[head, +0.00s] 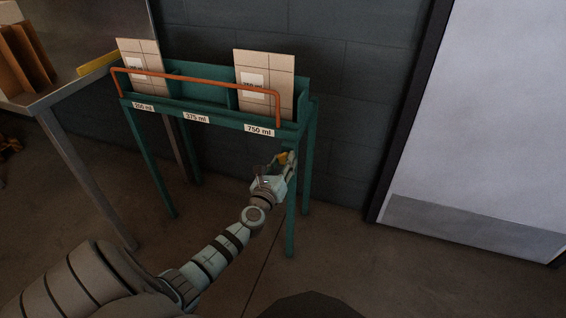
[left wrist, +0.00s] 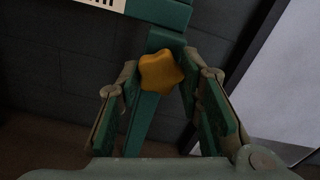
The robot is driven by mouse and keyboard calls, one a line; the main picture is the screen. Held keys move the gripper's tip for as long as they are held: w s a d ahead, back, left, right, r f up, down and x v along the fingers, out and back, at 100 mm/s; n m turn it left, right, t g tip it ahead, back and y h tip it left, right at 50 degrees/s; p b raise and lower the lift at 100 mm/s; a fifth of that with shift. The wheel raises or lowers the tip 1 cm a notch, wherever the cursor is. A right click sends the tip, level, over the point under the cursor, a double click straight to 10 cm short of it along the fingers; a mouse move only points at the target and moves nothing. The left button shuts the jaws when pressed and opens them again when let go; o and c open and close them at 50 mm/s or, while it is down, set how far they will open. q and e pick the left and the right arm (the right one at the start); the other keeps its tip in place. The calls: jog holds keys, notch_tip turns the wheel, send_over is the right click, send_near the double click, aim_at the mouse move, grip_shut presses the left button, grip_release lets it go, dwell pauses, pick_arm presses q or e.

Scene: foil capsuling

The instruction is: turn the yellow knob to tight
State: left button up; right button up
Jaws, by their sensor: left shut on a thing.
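The yellow knob (left wrist: 161,71) is a lobed star-shaped knob on the front right leg of the green rack (head: 291,215), just below the shelf. In the head view only a bit of the knob (head: 283,157) shows past my gripper. My left gripper (head: 282,164) reaches up to it from below left. In the left wrist view my left gripper (left wrist: 163,95) has its two fingers on either side of the knob, shut on it. The knob's marking for tight cannot be made out. My right gripper is not in view.
The rack holds flat cardboard pieces (head: 265,82) behind an orange rail (head: 195,81), with labels 250 ml, 375 ml and 750 ml. A metal table (head: 75,88) stands at left. A pale door (head: 480,110) is at right. The floor between rack and door is clear.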

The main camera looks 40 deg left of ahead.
pick_arm(q)
jog(key=shift+f, duration=0.1)
jog(key=o, duration=1.2)
jog(key=shift+c, duration=0.2)
jog(key=v, duration=1.2)
